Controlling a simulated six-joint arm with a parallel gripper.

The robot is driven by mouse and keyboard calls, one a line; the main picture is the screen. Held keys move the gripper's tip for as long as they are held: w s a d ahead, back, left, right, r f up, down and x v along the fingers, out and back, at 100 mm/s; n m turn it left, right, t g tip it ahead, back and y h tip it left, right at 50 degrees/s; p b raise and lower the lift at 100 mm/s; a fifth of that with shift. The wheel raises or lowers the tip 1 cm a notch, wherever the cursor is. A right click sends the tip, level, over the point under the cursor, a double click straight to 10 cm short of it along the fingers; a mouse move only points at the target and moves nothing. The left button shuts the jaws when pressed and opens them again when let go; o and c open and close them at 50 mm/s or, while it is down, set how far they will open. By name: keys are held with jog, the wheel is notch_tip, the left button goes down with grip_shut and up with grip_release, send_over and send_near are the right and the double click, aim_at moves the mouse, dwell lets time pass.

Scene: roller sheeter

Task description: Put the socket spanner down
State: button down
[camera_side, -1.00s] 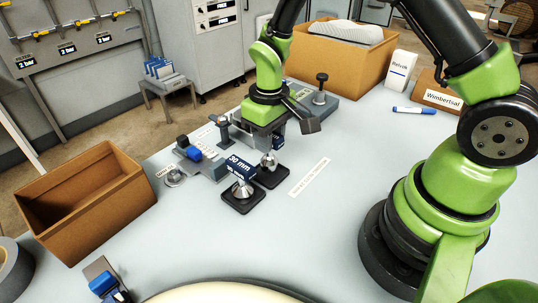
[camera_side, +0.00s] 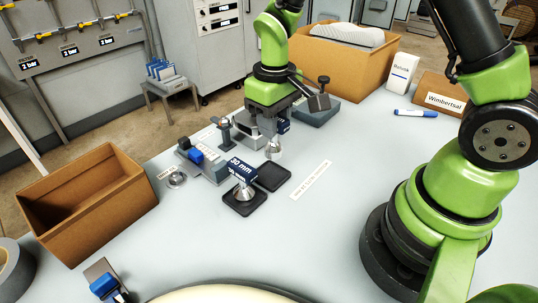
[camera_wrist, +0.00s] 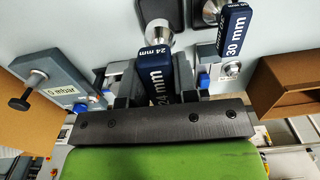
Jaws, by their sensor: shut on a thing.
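My gripper (camera_side: 270,114) is shut on the 24 mm socket spanner, which has a dark blue handle and a metal socket (camera_side: 273,149). In the wrist view its handle (camera_wrist: 157,68), marked 24 mm, is between the fingers, with the socket pointing to the top of the picture. The spanner hangs socket down, above and slightly behind a bare black pad (camera_side: 272,178). The 30 mm socket spanner (camera_side: 241,170) stands socket down on the neighbouring black pad (camera_side: 243,208); its handle (camera_wrist: 234,30) also shows in the wrist view. My gripper partly hides the held handle in the side view.
A grey device with a blue knob (camera_side: 196,155) lies left of the gripper. A grey block with a black knob (camera_side: 318,110) stands behind. An open cardboard box (camera_side: 100,213) is at the left, a filled one (camera_side: 345,62) at the back. The table right of the pads is mostly clear.

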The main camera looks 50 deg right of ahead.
aim_at(271, 143)
jog(key=r, duration=0.1)
jog(key=s+r, duration=0.1)
jog(key=r, duration=0.1)
jog(key=s+r, duration=0.1)
jog(key=r, duration=0.1)
jog(key=shift+s+d, duration=0.2)
jog(key=shift+d, duration=0.2)
jog(key=shift+w, duration=0.15)
jog(key=shift+w+a+f, duration=0.3)
jog(key=shift+w+f, duration=0.15)
jog(key=shift+w, duration=0.2)
jog(key=shift+w+a+f, duration=0.25)
jog(key=shift+w+f, duration=0.15)
jog(key=shift+w, duration=0.2)
notch_tip(271, 143, down, 4)
jog(key=shift+f, duration=2.75)
jog(key=c, duration=0.9)
grip_release()
jog(key=shift+f, duration=0.1)
